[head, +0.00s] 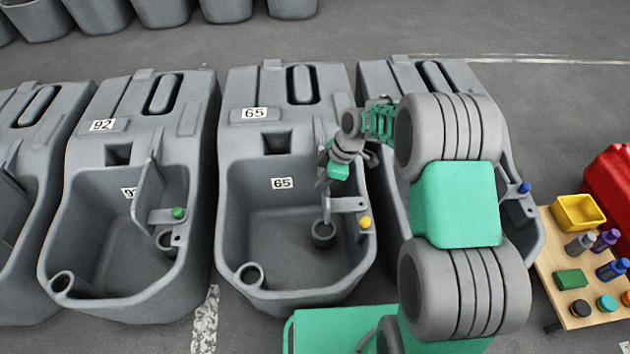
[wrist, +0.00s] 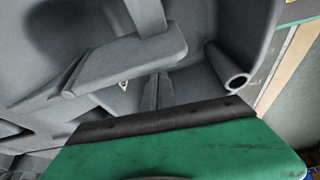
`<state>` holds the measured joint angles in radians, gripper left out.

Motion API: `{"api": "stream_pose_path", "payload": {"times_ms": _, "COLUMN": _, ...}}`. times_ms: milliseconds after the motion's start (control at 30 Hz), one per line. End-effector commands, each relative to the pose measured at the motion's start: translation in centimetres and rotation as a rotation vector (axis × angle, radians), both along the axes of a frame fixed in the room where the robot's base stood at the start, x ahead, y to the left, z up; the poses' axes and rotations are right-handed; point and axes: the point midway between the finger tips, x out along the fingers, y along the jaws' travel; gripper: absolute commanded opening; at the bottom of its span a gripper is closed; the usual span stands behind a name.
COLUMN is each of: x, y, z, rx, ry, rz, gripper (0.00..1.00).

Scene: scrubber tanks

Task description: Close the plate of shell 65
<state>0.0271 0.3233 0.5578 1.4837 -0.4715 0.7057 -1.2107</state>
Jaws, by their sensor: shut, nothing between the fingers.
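Shell 65 (head: 238,180) is the grey tank in the middle of the head view, with "65" labels on its top and inner back wall. Its grey plate (head: 325,200) stands edge-on at the right side of the opening, partly hidden by my gripper. A bracket with a yellow knob (head: 365,222) sits beside it on the right rim. My gripper (head: 335,178) is shut and empty, over the right part of the opening near the plate's upper part; contact cannot be told. The wrist view shows a grey panel (wrist: 125,65), probably the plate, inside the grey shell.
Shell 92 (head: 75,190) stands to the left, its plate (head: 148,190) upright near a green knob. Another shell (head: 520,215) with a blue knob is to the right, mostly behind my arm. A wooden board (head: 555,285) with small coloured objects and a yellow bin lies far right.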

Motion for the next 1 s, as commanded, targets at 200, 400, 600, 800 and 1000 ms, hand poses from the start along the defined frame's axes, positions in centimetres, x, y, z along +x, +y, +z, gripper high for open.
{"api": "stream_pose_path", "payload": {"times_ms": 200, "x": 0.0, "y": -0.5, "z": 0.0, "rx": 0.0, "ry": 0.0, "rz": -0.003, "gripper": 0.0}}
{"api": "stream_pose_path", "payload": {"times_ms": 400, "x": 0.0, "y": -0.7, "z": 0.0, "rx": -0.002, "ry": 0.0, "rz": -0.006, "gripper": 0.0}}
{"api": "stream_pose_path", "payload": {"times_ms": 600, "x": 0.1, "y": -0.8, "z": 0.0, "rx": -0.003, "ry": 0.0, "rz": -0.009, "gripper": 0.0}}
{"api": "stream_pose_path", "payload": {"times_ms": 800, "x": 0.0, "y": 1.2, "z": 0.5, "rx": -0.002, "ry": -0.001, "rz": -0.007, "gripper": 0.0}}
{"api": "stream_pose_path", "payload": {"times_ms": 1000, "x": 0.3, "y": 1.8, "z": 4.6, "rx": 0.001, "ry": -0.007, "rz": -0.013, "gripper": 0.0}}
